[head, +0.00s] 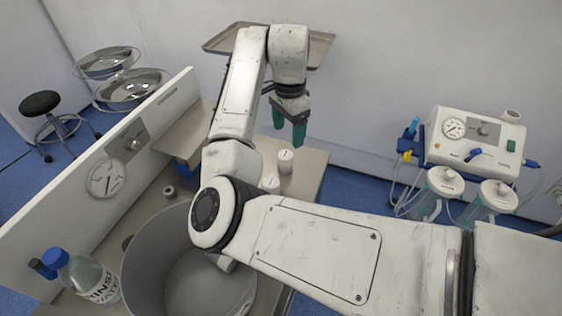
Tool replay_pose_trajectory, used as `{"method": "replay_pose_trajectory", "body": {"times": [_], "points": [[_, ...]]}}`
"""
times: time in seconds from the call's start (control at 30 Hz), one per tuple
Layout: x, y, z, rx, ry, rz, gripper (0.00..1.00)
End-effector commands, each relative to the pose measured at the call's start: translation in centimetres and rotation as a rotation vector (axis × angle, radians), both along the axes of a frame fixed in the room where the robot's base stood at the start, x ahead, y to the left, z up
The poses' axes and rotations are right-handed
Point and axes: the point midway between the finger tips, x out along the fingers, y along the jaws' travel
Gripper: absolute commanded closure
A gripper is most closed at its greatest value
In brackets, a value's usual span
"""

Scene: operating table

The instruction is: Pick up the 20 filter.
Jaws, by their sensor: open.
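Two small white cylinders, which look like filters, stand on the beige table (312,168). The farther white cylinder (285,162) is below my gripper in the picture. The nearer white cylinder (270,184) is partly hidden by my arm. Their markings are too small to read, so I cannot tell which is the 20 filter. My gripper (289,134) has green fingers, is open and empty, and points down above the far part of the table, apart from both cylinders.
A large grey pot (140,272) stands at the front, partly behind my arm. A rinse bottle (90,278) is left of it. A small grey cylinder (169,192) stands near the gauge panel (104,178). A metal tray (225,38) is at the back. A suction unit (475,138) is at right.

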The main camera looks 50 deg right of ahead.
Motion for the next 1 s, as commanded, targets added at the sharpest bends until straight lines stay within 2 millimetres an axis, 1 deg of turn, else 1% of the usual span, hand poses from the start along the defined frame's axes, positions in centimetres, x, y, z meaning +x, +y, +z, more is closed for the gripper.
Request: {"method": "replay_pose_trajectory", "body": {"times": [0.1,0.2,0.37,0.57,0.6,0.7,0.8,1.0], "points": [[0.0,0.1,-1.8,0.000,0.001,0.004,0.25],[0.0,0.1,-2.7,-0.001,0.000,0.004,0.25],[0.0,0.3,-3.6,0.000,0.000,0.004,0.25],[0.1,1.2,-6.3,0.000,0.000,0.005,0.25],[0.1,1.1,-6.9,0.000,0.000,0.004,0.25],[0.1,1.0,-7.9,0.000,-0.001,0.003,0.25],[0.1,1.1,-8.3,0.000,-0.001,0.003,0.25],[0.1,1.0,-8.3,0.000,-0.002,0.003,0.25]]}}
